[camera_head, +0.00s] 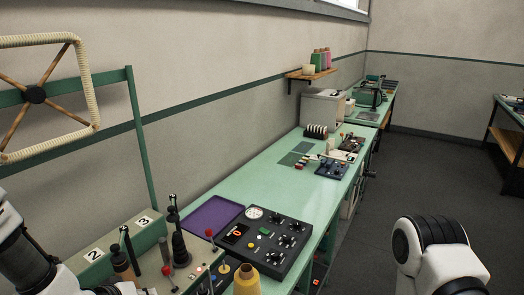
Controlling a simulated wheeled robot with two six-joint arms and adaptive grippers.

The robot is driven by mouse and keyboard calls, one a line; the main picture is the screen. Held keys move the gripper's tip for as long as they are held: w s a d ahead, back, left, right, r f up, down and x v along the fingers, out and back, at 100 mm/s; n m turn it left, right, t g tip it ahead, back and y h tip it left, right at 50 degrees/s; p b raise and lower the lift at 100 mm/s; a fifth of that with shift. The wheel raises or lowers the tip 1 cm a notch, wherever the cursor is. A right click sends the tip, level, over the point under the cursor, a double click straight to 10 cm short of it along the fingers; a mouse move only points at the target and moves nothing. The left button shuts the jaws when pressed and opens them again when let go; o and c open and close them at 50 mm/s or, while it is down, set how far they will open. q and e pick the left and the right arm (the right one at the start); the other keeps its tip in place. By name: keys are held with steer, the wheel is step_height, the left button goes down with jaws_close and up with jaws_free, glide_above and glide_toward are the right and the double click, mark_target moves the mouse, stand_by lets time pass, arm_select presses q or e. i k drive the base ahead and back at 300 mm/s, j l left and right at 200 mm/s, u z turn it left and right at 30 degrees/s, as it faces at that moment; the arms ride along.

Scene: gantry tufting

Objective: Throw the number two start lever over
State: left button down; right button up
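A pale green housing at lower left carries a white number 2 plate (94,254) and a number 3 plate (143,221). Below the 2 plate stands a dark upright post with a brown base (123,262); a taller black post (179,243) stands below the 3. Two thin levers with red knobs, one on the left (166,270) and one on the right (209,232), rise from the front panel. I cannot tell for sure which is the number two start lever. My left arm comes in at lower left, my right arm at lower right. Neither gripper's fingers show.
A black control box (262,240) with dials and a purple tray (209,216) lie on the long green bench (255,180). A yellow cone (246,281) stands in front. A green frame post (143,150) and a wrapped wheel (88,85) are at left. Dark floor is open at right.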

mark_target(166, 270)
steer(key=k, duration=0.9)
